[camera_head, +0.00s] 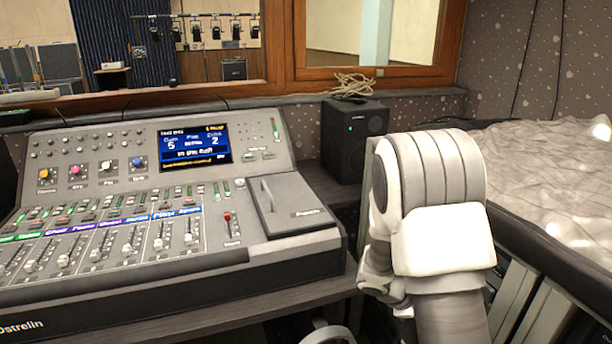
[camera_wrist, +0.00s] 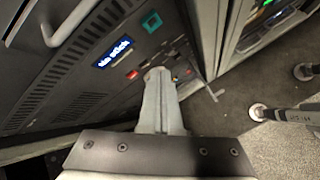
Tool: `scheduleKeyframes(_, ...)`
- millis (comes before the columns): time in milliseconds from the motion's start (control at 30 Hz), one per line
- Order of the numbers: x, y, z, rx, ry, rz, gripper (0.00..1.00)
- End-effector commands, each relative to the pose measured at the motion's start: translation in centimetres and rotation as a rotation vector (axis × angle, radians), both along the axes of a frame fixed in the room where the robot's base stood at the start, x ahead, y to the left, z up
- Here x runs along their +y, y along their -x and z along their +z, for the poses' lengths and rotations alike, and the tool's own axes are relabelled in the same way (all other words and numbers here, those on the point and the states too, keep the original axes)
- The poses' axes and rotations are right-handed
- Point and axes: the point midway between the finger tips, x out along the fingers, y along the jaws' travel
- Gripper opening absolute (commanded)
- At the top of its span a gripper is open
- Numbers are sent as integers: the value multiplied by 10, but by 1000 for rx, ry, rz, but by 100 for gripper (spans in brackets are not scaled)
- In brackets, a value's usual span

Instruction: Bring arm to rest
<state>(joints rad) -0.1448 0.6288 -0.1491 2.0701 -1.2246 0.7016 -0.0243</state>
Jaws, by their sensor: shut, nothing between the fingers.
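My arm, white and grey, stands bent at the right of the head view, in front of the covered surface and to the right of the lighting console (camera_head: 270,268). My gripper (camera_wrist: 159,75) shows in the wrist view with its fingers together and nothing held. Its tips point toward a dark equipment panel (camera_wrist: 75,75) with a small lit blue display (camera_wrist: 113,52), vents and a handle. I cannot tell the gap between the tips and the panel. The gripper cannot be made out in the head view.
A black speaker box (camera_head: 352,140) with a coil of cord (camera_head: 354,85) on top stands behind the console. A crumpled pale sheet (camera_head: 545,185) lies in a dark-edged frame at right. In the wrist view, dark legs with pale ends (camera_wrist: 257,112) stand on the floor at right.

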Motion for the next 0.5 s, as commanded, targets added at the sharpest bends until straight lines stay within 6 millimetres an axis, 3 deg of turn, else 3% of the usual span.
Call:
scheduleKeyframes(33, 2, 5, 20, -46, -27, -48, 0)
scheduleKeyframes(200, 11, 29, 72, -169, -126, -211, 0)
scheduleKeyframes(500, 37, 82, 146, -364, -337, -466, 0)
